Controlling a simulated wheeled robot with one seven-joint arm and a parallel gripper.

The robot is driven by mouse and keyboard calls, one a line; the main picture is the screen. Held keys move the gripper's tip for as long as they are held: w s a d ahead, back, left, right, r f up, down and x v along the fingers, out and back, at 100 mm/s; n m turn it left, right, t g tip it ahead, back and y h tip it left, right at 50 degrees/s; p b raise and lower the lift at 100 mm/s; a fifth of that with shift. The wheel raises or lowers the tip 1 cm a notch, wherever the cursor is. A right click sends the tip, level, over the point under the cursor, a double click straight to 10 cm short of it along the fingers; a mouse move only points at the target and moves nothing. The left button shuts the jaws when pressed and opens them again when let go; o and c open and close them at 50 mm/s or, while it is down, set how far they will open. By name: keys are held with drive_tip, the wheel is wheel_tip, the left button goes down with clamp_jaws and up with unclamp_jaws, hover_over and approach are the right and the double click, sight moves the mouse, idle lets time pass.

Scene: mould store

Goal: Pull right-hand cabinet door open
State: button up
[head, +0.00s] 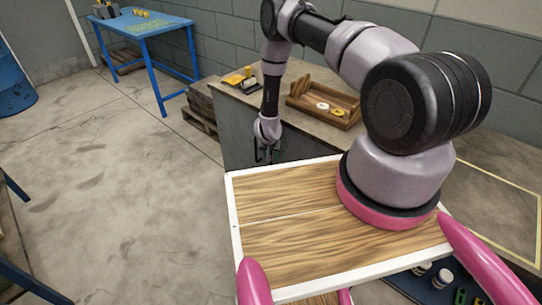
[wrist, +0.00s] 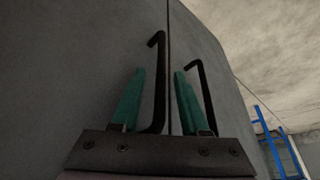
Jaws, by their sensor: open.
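The grey cabinet (head: 237,143) stands beyond the wood-topped surface in the head view, its front mostly hidden. My gripper (head: 267,152) hangs low close to it. In the wrist view, two grey doors meet at a vertical seam. One black bar handle (wrist: 158,85) is left of the seam on the left-pictured door (wrist: 85,80); another (wrist: 205,98) is on the right-pictured door (wrist: 205,50). My gripper (wrist: 160,76) is open, its green fingers on either side of the left-pictured handle. The right finger appears between the two handles. Contact cannot be told.
A wooden tray (head: 322,103) with small rings sits on the cabinet's worktop (head: 285,118). A wood-topped, white-edged surface (head: 290,215) is in the foreground. A blue table (head: 145,24) and blue drum (head: 12,80) stand farther back. The concrete floor (head: 120,170) at left is largely clear.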

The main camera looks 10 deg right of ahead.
drive_tip(key=shift+c, duration=0.3)
clamp_jaws()
idle(1.1)
